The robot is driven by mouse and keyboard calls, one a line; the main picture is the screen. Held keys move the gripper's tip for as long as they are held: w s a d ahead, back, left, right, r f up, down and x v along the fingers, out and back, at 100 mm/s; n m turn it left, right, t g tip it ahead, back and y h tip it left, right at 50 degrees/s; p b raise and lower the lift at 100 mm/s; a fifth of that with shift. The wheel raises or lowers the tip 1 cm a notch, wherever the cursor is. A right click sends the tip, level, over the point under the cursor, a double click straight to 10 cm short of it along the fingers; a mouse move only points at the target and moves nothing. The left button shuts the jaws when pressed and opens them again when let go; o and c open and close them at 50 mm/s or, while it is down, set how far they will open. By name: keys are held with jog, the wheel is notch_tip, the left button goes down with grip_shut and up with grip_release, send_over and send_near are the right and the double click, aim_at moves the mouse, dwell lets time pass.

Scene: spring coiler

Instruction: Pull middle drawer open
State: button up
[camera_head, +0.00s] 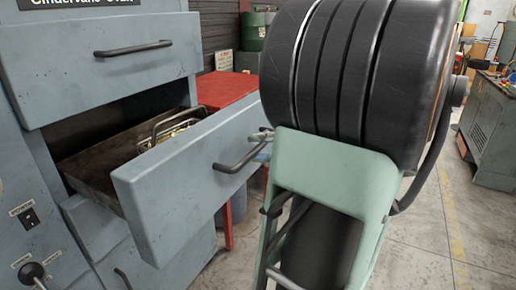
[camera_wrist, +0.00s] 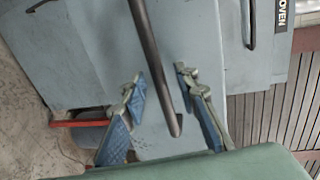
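The middle drawer (camera_head: 190,185) of the blue-grey cabinet is pulled well out in the head view, its inside showing. Its dark bar handle (camera_head: 240,158) is on the front face, close to my gripper (camera_head: 262,142), which is mostly hidden behind my arm. In the wrist view the handle (camera_wrist: 152,50) runs between the blue-padded fingers of my gripper (camera_wrist: 160,79). The fingers are spread apart with gaps on both sides of the bar. I see no grip on it.
The upper drawer (camera_head: 100,65) is shut above, its handle (camera_head: 133,48) showing. A wire-handled item (camera_head: 172,128) lies in the middle drawer. A red table (camera_head: 228,90) stands behind. Open floor (camera_head: 415,255) lies at right.

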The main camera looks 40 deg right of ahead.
jog(key=v, duration=1)
jog(key=shift+s, duration=0.25)
